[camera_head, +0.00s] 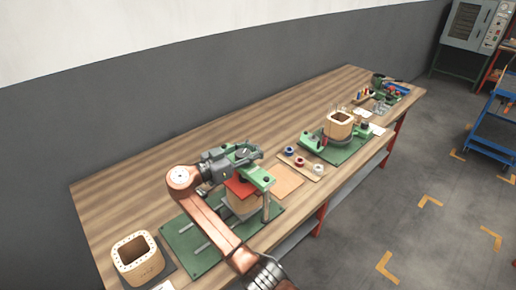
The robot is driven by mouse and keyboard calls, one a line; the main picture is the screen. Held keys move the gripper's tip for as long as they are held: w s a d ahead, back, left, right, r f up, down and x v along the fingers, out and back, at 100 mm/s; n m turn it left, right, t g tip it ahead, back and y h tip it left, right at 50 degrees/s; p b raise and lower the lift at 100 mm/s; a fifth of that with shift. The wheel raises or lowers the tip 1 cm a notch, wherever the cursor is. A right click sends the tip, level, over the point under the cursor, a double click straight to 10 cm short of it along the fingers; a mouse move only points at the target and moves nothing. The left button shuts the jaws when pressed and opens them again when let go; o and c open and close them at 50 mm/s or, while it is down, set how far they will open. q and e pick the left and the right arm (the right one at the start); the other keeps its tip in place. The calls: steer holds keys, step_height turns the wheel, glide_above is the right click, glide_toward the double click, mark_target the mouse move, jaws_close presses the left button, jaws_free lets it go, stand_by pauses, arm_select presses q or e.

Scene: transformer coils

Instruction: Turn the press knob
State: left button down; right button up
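The press stands on a green base plate (185,247) on the near part of the workbench. It has a green top beam (259,180), a red plate (238,188) under the beam, and a tan wooden block (242,206) beneath that. My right gripper (246,153) is over the top of the press, with its fingers pointing right at the place of the press knob. The knob is not clear behind the dark fingers. I cannot tell whether the fingers are open or shut on it. My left gripper is not in view.
A square wooden coil former (136,265) stands at the near left. A second green fixture (347,152) with a wooden former (339,125) and a board of spools (302,164) are farther right. A blue cart (492,127) is on the floor. The bench's back left is clear.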

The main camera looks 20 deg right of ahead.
mark_target(236, 157)
steer(key=shift+o, duration=0.8)
steer(key=shift+a+r, duration=0.1)
steer(key=o, duration=0.3)
steer(key=shift+d, duration=0.25)
steer(key=shift+o, duration=0.2)
steer(key=shift+s+a, duration=0.1)
steer(key=v, duration=1.2)
